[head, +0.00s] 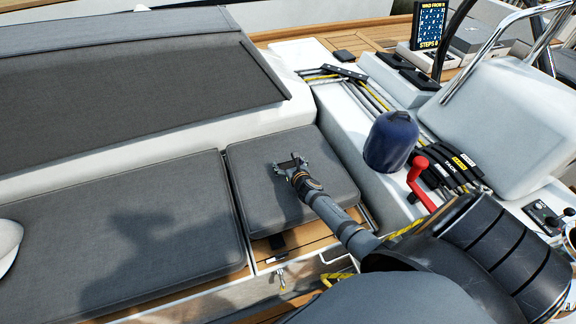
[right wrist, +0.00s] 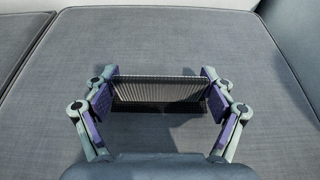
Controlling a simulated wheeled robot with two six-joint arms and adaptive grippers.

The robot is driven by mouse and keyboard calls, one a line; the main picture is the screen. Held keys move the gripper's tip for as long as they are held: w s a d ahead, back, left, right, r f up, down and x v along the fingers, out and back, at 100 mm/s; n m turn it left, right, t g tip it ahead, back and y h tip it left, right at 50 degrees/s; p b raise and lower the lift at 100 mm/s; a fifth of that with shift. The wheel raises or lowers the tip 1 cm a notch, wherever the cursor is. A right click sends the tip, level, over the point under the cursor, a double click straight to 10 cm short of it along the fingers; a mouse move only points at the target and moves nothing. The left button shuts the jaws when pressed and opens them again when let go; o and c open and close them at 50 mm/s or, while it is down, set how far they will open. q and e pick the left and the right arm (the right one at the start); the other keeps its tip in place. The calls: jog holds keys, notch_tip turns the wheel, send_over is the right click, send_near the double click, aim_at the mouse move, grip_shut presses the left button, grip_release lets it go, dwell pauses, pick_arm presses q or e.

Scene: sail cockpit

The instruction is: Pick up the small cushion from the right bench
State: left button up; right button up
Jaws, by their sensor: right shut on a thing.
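The small cushion (head: 252,195) is a dark grey, nearly square pad on the bench, right of a long grey cushion (head: 110,235). It fills most of the right wrist view (right wrist: 160,145). My right gripper (head: 291,163) is over the middle of the small cushion. In the right wrist view its fingers (right wrist: 160,90) are shut on the two ends of a ribbed grey strip, which looks like a strap standing up from the cushion's top. The cushion appears to lie flat; I cannot tell whether it is raised. My left gripper is out of view.
A dark blue covered winch (head: 390,142) and a red handle (head: 419,182) stand right of the cushion. Black rope clutches (head: 450,165) lie behind them. A white coaming (head: 200,140) borders the bench behind. Wood and a latch (head: 281,280) show in front.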

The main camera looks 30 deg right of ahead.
notch_tip(320, 180, up, 8)
jog(key=p, duration=0.5)
